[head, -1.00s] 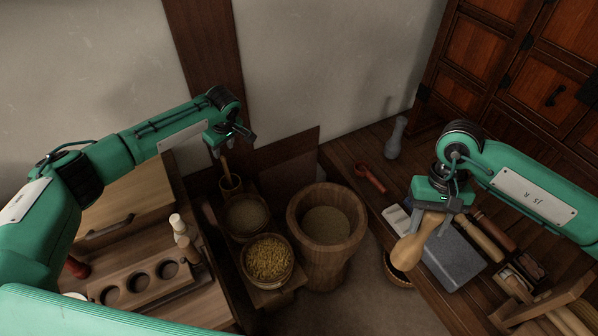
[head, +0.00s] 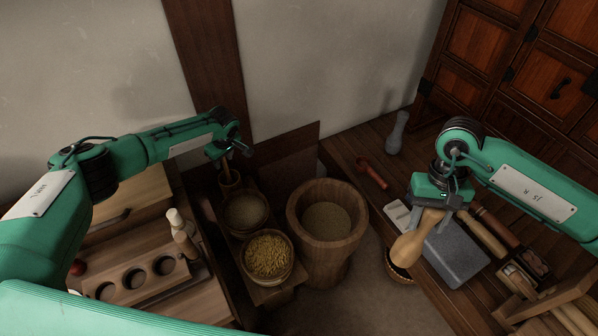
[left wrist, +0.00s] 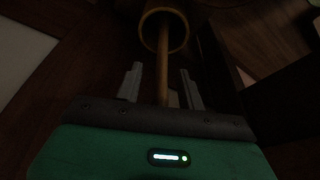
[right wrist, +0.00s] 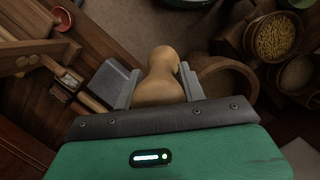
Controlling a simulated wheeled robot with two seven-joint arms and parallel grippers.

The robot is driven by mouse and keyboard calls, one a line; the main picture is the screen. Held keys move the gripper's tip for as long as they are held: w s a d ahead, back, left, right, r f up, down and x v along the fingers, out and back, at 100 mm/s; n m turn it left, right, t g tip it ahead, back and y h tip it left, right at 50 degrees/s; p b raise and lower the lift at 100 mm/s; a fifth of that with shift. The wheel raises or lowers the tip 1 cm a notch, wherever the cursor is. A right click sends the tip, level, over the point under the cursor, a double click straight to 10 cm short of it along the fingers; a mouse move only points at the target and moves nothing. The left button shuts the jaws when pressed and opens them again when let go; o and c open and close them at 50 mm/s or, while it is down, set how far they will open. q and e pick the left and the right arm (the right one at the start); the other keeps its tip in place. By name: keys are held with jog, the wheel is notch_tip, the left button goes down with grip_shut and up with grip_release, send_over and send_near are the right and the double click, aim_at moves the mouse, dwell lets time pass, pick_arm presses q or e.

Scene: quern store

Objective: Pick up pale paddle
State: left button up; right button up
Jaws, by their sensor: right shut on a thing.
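A slim wooden handle stands up out of a round holder (head: 230,183) beside the left wall; it looks like the pale paddle (left wrist: 163,68), whose lower end is hidden in the holder. My left gripper (head: 230,154) is just above the holder. In the left wrist view its fingers (left wrist: 162,88) are apart, with the handle between them and gaps on both sides. My right gripper (head: 432,214) is shut on a pale, bulbous wooden tool (head: 408,248). That tool also shows between the fingers in the right wrist view (right wrist: 160,80).
A bowl of pale grain (head: 246,213), a bowl of yellow grain (head: 267,256) and a large wooden mortar (head: 328,250) stand close to the holder. A rack with round holes (head: 130,285) is at left. A grey stone block (head: 455,256) lies under my right gripper.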

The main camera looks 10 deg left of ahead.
pick_arm(q)
jog(key=shift+a+f, duration=0.2)
jog(key=shift+f, duration=0.4)
grip_shut()
